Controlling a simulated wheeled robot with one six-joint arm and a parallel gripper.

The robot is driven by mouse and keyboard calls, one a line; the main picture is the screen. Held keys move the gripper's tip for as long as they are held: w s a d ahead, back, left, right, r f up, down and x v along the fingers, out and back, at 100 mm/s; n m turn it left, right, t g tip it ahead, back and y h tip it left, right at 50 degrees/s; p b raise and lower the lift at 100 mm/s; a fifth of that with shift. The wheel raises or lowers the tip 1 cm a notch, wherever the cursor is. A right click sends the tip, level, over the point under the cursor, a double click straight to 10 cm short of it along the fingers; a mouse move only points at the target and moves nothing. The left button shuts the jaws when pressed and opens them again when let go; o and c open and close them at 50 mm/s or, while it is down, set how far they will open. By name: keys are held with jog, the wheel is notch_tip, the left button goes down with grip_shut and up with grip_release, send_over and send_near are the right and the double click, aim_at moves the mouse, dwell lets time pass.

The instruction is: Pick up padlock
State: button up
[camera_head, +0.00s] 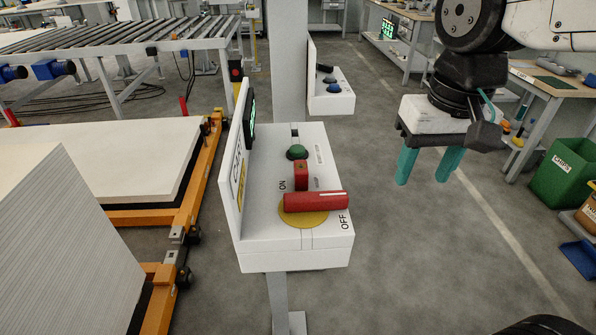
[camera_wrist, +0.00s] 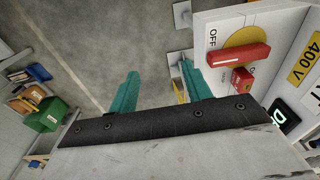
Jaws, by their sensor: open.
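A small red block (camera_head: 301,175), which looks like the padlock, sits on the white control box behind the red switch handle (camera_head: 316,201). Its shackle cannot be made out. The handle lies across a yellow disc between the ON and OFF marks. In the wrist view the small red block (camera_wrist: 242,78) shows beside the handle (camera_wrist: 238,58), right of my fingers. My gripper (camera_head: 426,168) is open and empty, with its teal fingers pointing down, to the right of the box and apart from it. The fingers also show in the wrist view (camera_wrist: 160,82).
The white control box (camera_head: 268,225) stands on a grey post and has a green button (camera_head: 297,152) and an upright sign panel (camera_head: 237,150) on its left. A second control box (camera_head: 332,102) stands behind. A green bin (camera_head: 563,172) is at right. Open floor lies between.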

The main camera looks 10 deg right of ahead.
jog(key=w+a, duration=0.7)
send_over(301, 166)
jog(key=shift+s+a+f+g, duration=0.1)
jog(key=shift+s+f+g, duration=0.1)
jog(key=shift+f, duration=0.15)
jog(key=shift+s+a+f+g, duration=0.1)
jog(key=shift+f+g, duration=0.1)
jog(key=shift+f, duration=0.1)
jog(key=shift+w+a+f, duration=0.15)
jog(key=shift+a+f, duration=0.05)
jog(key=shift+f, duration=0.05)
jog(key=f, duration=0.7)
jog(key=shift+w+d+f, duration=0.15)
jog(key=shift+d, duration=0.25)
grip_shut()
